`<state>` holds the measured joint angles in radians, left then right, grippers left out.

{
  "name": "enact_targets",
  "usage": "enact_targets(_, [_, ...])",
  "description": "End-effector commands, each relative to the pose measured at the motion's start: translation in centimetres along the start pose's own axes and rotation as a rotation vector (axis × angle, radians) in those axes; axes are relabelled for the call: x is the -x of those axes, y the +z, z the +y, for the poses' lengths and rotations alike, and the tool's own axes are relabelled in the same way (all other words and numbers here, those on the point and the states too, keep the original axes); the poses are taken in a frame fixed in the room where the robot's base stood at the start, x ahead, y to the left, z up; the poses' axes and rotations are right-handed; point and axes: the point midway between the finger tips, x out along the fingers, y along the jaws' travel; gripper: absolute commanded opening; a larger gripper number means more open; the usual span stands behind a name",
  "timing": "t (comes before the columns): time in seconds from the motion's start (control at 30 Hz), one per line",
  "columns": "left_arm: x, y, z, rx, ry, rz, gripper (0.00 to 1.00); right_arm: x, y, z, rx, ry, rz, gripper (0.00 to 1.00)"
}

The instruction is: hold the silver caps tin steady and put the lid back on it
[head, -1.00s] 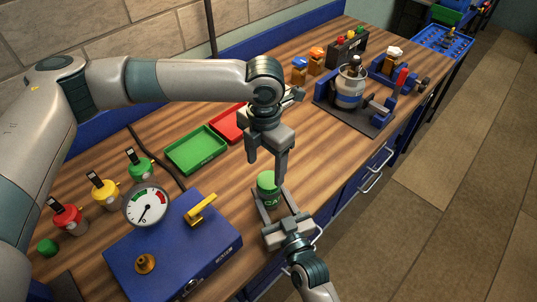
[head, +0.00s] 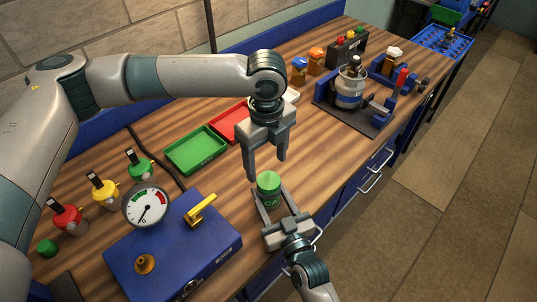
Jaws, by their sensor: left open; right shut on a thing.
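The tin (head: 270,201) is a small green cylinder with pale lettering starting "CA"; I see no silver on it. It stands upright near the table's front edge. A green lid (head: 268,180) sits on top of it and looks level; whether it is fully seated I cannot tell. My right gripper (head: 272,205) is shut on the tin's sides from the front. My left gripper (head: 265,168) is open and empty, pointing down just above and behind the lid, apart from it.
A blue box (head: 170,250) with a gauge and yellow handle stands at the left front. Green (head: 196,150) and red (head: 230,124) trays lie behind. A grey-and-blue canister (head: 349,88) stands on a dark plate at the right. The wood right of the tin is clear.

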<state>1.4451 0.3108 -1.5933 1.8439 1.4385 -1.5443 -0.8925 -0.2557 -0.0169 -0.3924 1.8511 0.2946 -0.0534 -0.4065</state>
Motion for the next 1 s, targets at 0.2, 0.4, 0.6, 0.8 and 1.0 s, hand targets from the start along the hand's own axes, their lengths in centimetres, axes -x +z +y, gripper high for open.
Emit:
enact_targets(0.2, [0.3,0.0,-0.1,0.326,-0.001,0.000,0.65,0.0,0.0,0.0,0.000,0.000,-0.001,0.00])
enact_targets(0.4, [0.5,-0.1,-0.2,0.627,-0.001,0.001,0.65,0.0,0.0,0.0,0.000,0.000,-0.001,0.00])
enact_targets(0.6, [0.8,-0.1,-0.2,0.929,-0.001,0.000,0.65,0.0,0.0,0.0,0.000,0.000,-0.001,0.00])
enact_targets(0.8, [1.0,-0.1,-0.3,1.230,0.000,0.000,0.65,0.0,0.0,0.0,0.000,0.000,0.000,0.00])
enact_targets(1.0, [1.3,-0.1,-0.3,1.531,0.000,0.000,0.65,0.0,0.0,0.0,0.000,0.000,0.000,0.00])
